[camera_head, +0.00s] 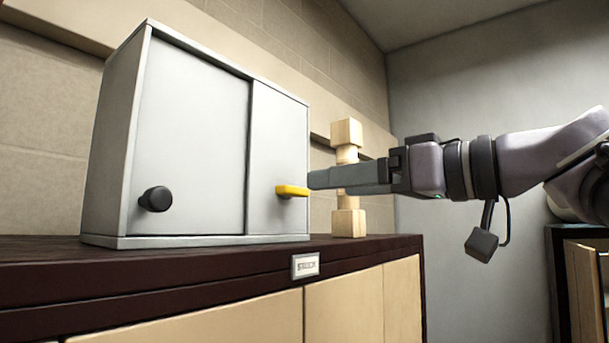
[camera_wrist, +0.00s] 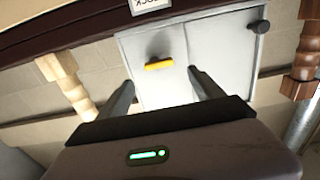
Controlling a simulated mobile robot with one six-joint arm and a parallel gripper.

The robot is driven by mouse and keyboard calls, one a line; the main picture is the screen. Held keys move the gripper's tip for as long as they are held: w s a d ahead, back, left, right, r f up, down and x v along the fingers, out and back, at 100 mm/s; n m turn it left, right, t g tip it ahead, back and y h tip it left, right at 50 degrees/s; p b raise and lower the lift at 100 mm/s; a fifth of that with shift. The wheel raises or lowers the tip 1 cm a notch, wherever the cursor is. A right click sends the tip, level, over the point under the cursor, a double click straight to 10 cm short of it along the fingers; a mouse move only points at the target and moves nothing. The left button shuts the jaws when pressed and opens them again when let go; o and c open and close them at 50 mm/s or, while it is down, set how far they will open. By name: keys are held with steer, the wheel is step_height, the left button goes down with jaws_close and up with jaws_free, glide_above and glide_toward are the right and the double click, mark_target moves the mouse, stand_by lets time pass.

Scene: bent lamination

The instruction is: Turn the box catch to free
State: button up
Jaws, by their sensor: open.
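The box (camera_head: 190,140) is a pale grey metal cabinet standing on a dark cabinet top. Its yellow catch (camera_head: 291,190) sits on the narrow right front panel and lies about horizontal. In the wrist view the catch (camera_wrist: 159,64) is ahead of the fingers, between their lines. A round black knob (camera_head: 156,199) is at the lower left of the wide door panel. My gripper (camera_head: 312,180) comes in from the right, its fingertips close to the catch. The wrist view shows my gripper (camera_wrist: 160,78) open with nothing between its fingers. I cannot tell whether a finger touches the catch.
A pale wooden post of stacked blocks (camera_head: 347,222) stands right of the box, behind my gripper. The wrist view shows a darker turned wooden post (camera_wrist: 303,65) on the box's other side. A small label (camera_head: 305,265) is on the cabinet's front edge. The space before the box is clear.

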mark_target(299, 188)
steer(key=p+x, duration=0.1)
steer(key=x, duration=0.6)
steer(key=shift+w+p, duration=0.15)
steer(key=shift+p, duration=0.2)
steer(key=c, duration=1.4)
steer(key=m, duration=0.4)
steer(key=shift+r+m, duration=0.2)
steer(key=shift+m, duration=0.2)
steer(key=m, duration=0.2)
steer(key=m+p, duration=0.1)
steer(key=m, duration=0.1)
steer(key=shift+w+d+r+m, duration=0.1)
steer(key=shift+d+r+m, duration=0.05)
steer(key=shift+m, duration=0.15)
steer(key=m+p, duration=0.1)
steer(key=m, duration=0.3)
steer(key=shift+w+d, duration=0.1)
steer(key=shift+w, duration=0.05)
steer(key=shift+w+d+m+p, duration=0.1)
steer(key=shift+m+p, duration=0.4)
steer(key=shift+m, duration=1.7)
